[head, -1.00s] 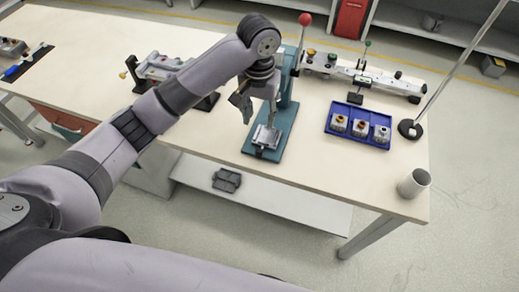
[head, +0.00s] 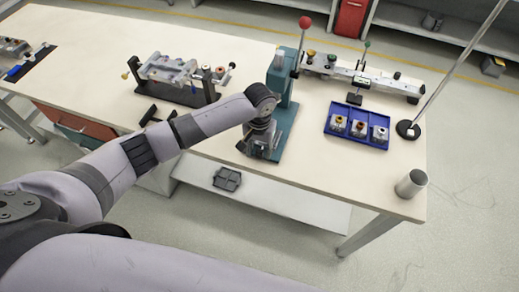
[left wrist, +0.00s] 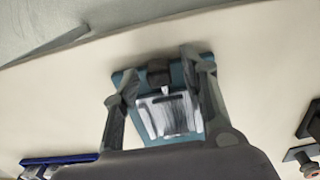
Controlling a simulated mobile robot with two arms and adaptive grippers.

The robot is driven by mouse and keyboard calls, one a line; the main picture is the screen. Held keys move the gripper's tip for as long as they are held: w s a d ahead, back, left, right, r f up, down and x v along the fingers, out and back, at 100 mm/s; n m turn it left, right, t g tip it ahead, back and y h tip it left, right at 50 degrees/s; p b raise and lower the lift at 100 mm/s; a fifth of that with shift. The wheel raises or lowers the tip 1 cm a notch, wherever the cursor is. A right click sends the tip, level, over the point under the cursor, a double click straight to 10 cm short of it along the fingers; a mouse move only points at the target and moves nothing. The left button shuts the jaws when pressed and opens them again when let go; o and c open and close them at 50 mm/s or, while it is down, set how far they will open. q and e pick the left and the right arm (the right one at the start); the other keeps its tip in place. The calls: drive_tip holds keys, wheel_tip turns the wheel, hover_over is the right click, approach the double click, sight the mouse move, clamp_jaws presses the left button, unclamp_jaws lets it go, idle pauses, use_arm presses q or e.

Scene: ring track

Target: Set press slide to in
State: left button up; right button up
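My left gripper (head: 258,150) is low at the front of the press and hides most of the slide in the head view. In the left wrist view, the silver slide (left wrist: 170,116) lies on the teal press base (left wrist: 203,76), with a small brown block beside it. My left gripper's fingers (left wrist: 158,80) are spread, one on each side of the slide. I cannot tell whether they touch it. My right gripper is not in view.
A blue tray (head: 340,109) with several metal parts lies right of the press. A long fixture (head: 385,80) is behind it. A clamp fixture (head: 170,72) stands to the left. A grey cup (head: 411,184) and a rod stand (head: 408,129) are at the right.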

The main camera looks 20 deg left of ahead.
use_arm(q)
drive_tip(key=shift+f, duration=0.45)
clamp_jaws()
idle(0.3)
idle(0.3)
